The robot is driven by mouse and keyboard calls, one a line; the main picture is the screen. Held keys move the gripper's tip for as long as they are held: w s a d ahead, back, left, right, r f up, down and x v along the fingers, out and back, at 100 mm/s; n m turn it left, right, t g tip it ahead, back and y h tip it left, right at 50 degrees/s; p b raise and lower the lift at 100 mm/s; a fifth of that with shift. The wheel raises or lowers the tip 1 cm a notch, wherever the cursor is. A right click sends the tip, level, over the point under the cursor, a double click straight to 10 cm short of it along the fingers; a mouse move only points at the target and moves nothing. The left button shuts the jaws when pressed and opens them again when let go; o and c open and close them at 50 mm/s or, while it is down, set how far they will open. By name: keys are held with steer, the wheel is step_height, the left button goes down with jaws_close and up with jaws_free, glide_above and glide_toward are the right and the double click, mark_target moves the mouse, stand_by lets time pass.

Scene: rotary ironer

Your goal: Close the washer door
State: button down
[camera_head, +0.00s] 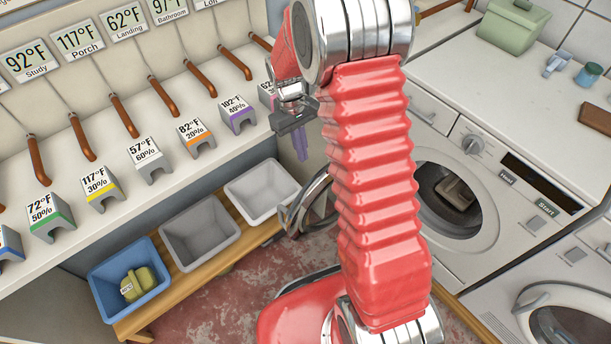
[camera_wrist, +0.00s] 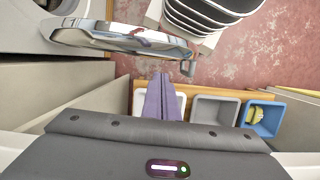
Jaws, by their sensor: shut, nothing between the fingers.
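The washer (camera_head: 485,245) stands right of my arm in the head view, its round opening uncovered, with a brownish item (camera_head: 456,192) inside. Its round chrome-rimmed door (camera_head: 291,219) stands swung wide open to the left, partly hidden behind my red arm. In the wrist view the door (camera_wrist: 120,40) is seen nearly edge-on at upper left. My gripper (camera_head: 302,150) has purple fingers pressed together and empty, above and beside the door. In the wrist view the fingertips (camera_wrist: 160,78) are below the door's rim in the picture; I cannot tell whether they touch it.
A counter (camera_head: 235,155) with tagged blocks runs along the left. Below it, grey bins (camera_head: 200,246) and a blue bin (camera_head: 105,300) with a yellow-green item stand on a wooden bench. A second machine (camera_head: 570,290) is at lower right. Reddish floor (camera_head: 225,305) is open between.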

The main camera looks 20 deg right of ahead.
steer(key=x, duration=1)
steer(key=shift+s, duration=0.1)
